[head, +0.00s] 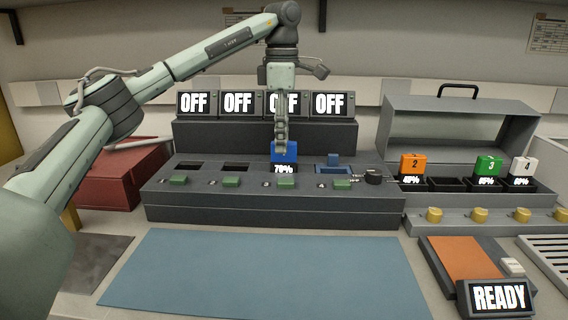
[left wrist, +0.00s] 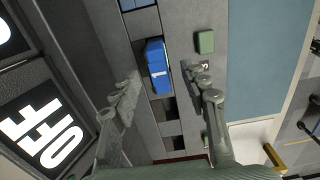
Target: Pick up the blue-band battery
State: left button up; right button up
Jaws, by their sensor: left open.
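The blue-band battery (head: 284,151) stands in the third bay from the left of the dark charger bank (head: 280,214), its small display reading about 70%. My left gripper (head: 281,143) points straight down right over it, and its fingers hide part of the battery. In the left wrist view the battery (left wrist: 157,66) is a blue block with a pale stripe. There the open fingers of the left gripper (left wrist: 162,78) lie on either side of it, with visible gaps. I cannot tell how far the fingertips reach down beside it. My right gripper is not in view.
Several OFF displays (head: 238,103) stand behind the bank. A blue part (head: 333,160) sits in the fourth bay. An open grey case (head: 455,118) at right holds orange (head: 413,164), green (head: 488,166) and white (head: 523,165) batteries. The blue mat (head: 265,275) in front is clear.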

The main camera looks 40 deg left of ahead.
aim_at(284, 163)
pick_arm(q)
notch_tip(284, 163, down, 4)
jog(key=shift+w+d+f, duration=0.1)
jog(key=shift+w+d, duration=0.05)
jog(key=shift+c, duration=1.6)
grip_shut()
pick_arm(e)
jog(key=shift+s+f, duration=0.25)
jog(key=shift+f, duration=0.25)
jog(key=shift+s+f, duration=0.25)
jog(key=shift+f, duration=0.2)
